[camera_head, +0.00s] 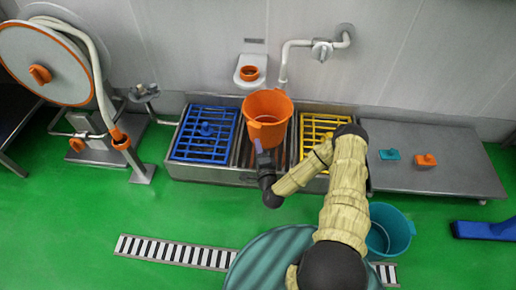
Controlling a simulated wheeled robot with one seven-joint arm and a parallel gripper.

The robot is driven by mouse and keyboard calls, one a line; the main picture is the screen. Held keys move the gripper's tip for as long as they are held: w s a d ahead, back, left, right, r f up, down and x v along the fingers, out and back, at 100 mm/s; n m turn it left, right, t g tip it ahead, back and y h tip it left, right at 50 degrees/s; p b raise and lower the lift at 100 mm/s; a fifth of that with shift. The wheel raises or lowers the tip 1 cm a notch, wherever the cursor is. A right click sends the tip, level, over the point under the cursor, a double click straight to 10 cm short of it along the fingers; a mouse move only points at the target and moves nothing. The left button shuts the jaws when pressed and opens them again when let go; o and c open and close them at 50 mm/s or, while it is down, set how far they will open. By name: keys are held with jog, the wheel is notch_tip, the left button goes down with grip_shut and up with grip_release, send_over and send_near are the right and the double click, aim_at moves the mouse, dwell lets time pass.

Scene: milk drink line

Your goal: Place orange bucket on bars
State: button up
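The orange bucket (268,107) is upright at the middle section of the metal trough, in front of the wall. Dark reddish bars (244,152) show beside and below it, between the blue grate and the yellow grate. The bucket hides part of these bars, and I cannot tell whether its base rests on them or is just above. My gripper (261,147) is at the near side of the bucket, by its handle, and looks to touch it. The fingers are small and partly lost against the bucket, so their opening is unclear.
The blue grate (206,135) is left and the yellow grate (314,128) right. A teal bucket (398,226) stands on the floor. A hose reel (45,62) is at left.

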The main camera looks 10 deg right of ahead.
notch_tip(320, 180, up, 7)
jog(key=a+n+g+y, duration=0.35)
jog(key=n+g, duration=0.55)
jog(key=n, duration=0.5)
jog(key=s+d+r+n+g+h, duration=0.1)
jog(key=s+d+r+g+h, duration=0.1)
jog(key=s+r, duration=0.7)
jog(key=s+d+r+n+g+h, duration=0.2)
jog(key=s+d+r+g, duration=0.1)
jog(key=s+r, duration=0.7)
jog(key=s+g, duration=0.1)
jog(key=s, duration=0.2)
jog(key=shift+s+d, duration=0.2)
jog(key=shift+d, duration=0.05)
jog(key=shift+r, duration=0.1)
